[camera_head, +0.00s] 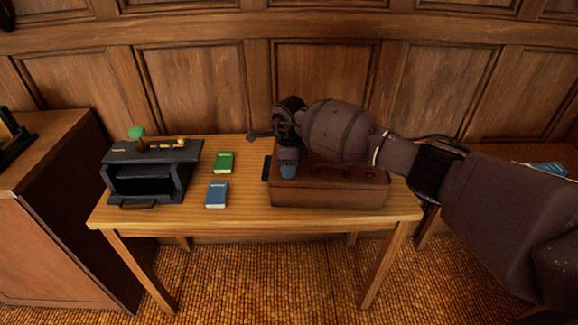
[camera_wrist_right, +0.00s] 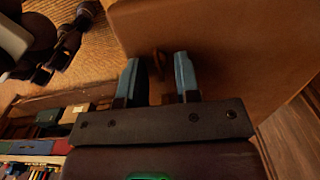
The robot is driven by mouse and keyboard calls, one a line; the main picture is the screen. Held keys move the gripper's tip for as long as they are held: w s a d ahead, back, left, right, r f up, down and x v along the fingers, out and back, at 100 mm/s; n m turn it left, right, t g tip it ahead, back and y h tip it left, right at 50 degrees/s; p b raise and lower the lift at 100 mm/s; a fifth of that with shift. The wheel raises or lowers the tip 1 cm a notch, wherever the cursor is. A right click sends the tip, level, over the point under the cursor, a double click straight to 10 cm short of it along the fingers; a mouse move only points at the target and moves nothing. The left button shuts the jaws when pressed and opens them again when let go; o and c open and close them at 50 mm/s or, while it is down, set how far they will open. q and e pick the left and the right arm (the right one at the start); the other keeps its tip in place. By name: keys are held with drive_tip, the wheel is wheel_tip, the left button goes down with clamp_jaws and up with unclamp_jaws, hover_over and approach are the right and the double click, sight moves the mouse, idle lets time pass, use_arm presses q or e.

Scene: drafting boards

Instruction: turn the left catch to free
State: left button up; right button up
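A brown case (camera_head: 340,193) sits on the right part of the wooden table. My right gripper (camera_head: 288,168) is over its left part, with blue fingertips pointing down. In the right wrist view the same gripper (camera_wrist_right: 158,78) is open, its two blue fingers apart. A small brown catch (camera_wrist_right: 158,62) stands up from the brown surface (camera_wrist_right: 225,45) between the fingertips, apparently untouched. Its exact turn is hard to tell. In the head view the hand hides this catch. My left gripper is not in the head view; a dark jointed part in the wrist view is unclear.
The table's front left is clear.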

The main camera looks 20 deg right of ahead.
clamp_jaws()
